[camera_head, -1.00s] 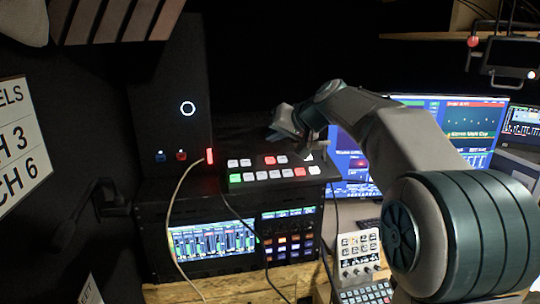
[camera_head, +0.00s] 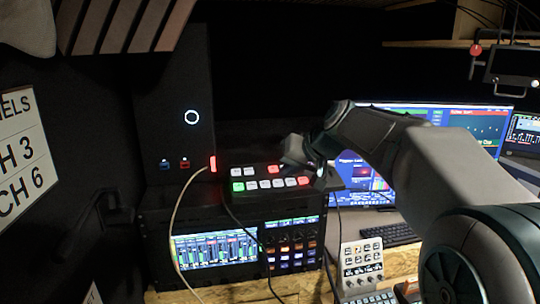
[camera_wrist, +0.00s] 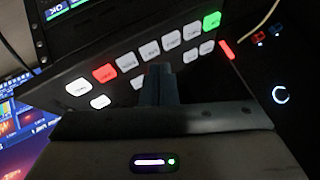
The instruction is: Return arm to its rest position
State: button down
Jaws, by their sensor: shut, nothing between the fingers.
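My gripper (camera_head: 294,152) is at the end of my arm, which reaches in from the right in the head view. It hangs over the right part of a black button panel (camera_head: 240,200) with white, red and green lit buttons. In the wrist view my gripper (camera_wrist: 160,70) shows as shut fingers with nothing between them. The same button panel (camera_wrist: 62,92) lies beyond the fingertips there. I cannot tell how far the fingers are from the buttons.
A rack with a lit mixer screen (camera_head: 215,249) is below the panel. A monitor (camera_head: 480,128) stands behind my arm. A beige cable (camera_head: 173,225) hangs at left. A keypad device (camera_head: 361,262) and keyboard (camera_head: 400,233) lie on the desk. A wall sign (camera_head: 20,150) is at far left.

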jog(key=s+d+f+g+h, duration=0.1)
jog(key=s+d+f+h, duration=0.1)
jog(key=s+f, duration=0.4)
jog(key=s+d+f+g+h, duration=0.2)
jog(key=s+d+f, duration=0.3)
jog(key=s, duration=0.8)
jog(key=s+d+f+g+h, duration=0.1)
jog(key=s+d+f, duration=0.2)
jog(key=s+f, duration=0.5)
jog(key=s, duration=0.2)
jog(key=shift+s+d+f+m+h, duration=0.2)
jog(key=shift+s+f+m+h, duration=0.1)
jog(key=shift+f+m+h, duration=0.1)
jog(key=shift+a, duration=0.1)
